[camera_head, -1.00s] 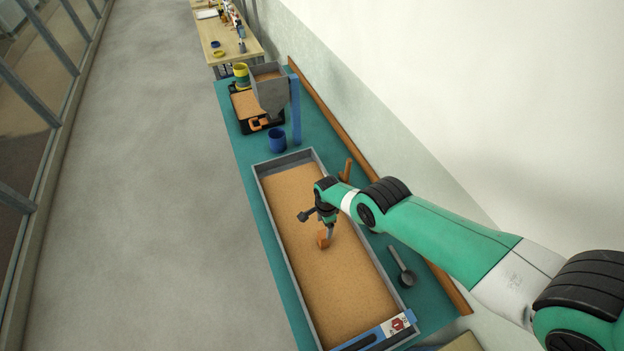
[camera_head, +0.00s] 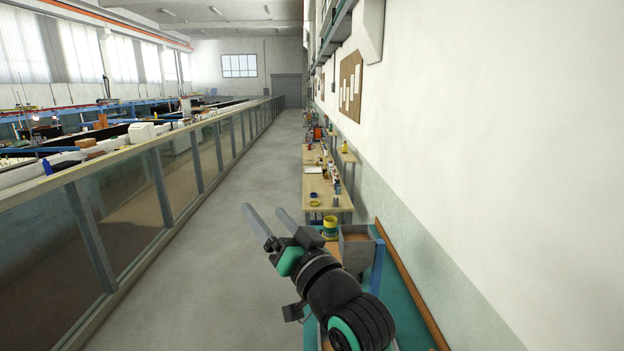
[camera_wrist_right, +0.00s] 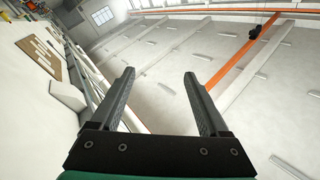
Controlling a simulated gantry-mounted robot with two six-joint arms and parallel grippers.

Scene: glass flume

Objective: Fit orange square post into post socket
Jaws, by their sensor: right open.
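My right gripper (camera_head: 265,210) is raised in front of the head camera, its two grey fingers pointing up and away to the left. It is open and empty. In the right wrist view its fingers (camera_wrist_right: 159,76) stand apart with nothing between them, against the ceiling and wall. The orange square post and the post socket are not visible in either view now. My left gripper is not in view.
The teal bench (camera_head: 407,306) is at the lower right, partly behind my right arm, with a grey hopper (camera_head: 357,249) and a yellow-green cup (camera_head: 330,223). A wooden table (camera_head: 327,194) stands beyond. The glass flume (camera_head: 130,205) runs along the left; the aisle floor (camera_head: 225,255) is clear.

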